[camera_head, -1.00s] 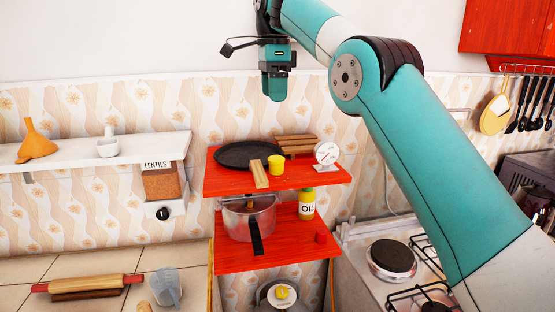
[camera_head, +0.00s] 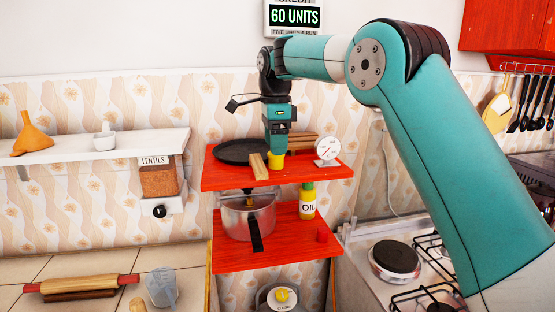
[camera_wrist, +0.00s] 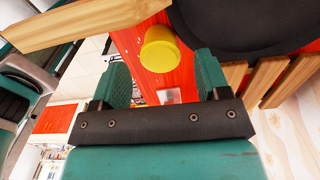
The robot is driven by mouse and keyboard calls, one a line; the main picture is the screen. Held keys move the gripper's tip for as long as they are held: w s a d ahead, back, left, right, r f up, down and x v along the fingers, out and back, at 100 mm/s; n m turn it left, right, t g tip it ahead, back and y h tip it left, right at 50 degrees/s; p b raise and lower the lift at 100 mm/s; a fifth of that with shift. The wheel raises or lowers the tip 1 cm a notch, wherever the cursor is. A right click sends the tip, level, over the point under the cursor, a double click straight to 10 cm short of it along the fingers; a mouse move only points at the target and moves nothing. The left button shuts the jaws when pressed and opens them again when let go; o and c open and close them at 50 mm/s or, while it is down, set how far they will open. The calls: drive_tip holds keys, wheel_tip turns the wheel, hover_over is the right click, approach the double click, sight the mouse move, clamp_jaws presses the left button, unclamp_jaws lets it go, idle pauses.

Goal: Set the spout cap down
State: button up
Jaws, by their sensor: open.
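A small yellow cylinder (camera_head: 277,161), which looks like the spout cap, stands upright on the upper red shelf (camera_head: 215,180). My gripper (camera_head: 277,149) points down directly over it. In the wrist view, my gripper (camera_wrist: 160,70) is open, with the yellow cylinder (camera_wrist: 159,52) showing in line with the gap between its two green fingers. I cannot tell whether the fingertips reach past its top. Part of the cylinder is hidden by the gripper in the head view.
A dark pan (camera_head: 240,152) with a wooden handle (camera_head: 258,167) lies just left of the cylinder. Wooden slats (camera_head: 302,141) are behind, and a white dial (camera_head: 327,149) stands right.

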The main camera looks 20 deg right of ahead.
sight(276, 160)
drive_tip(key=shift+s+f, duration=0.15)
drive_tip(key=shift+f, duration=1.6)
drive_tip(key=shift+c, duration=0.4)
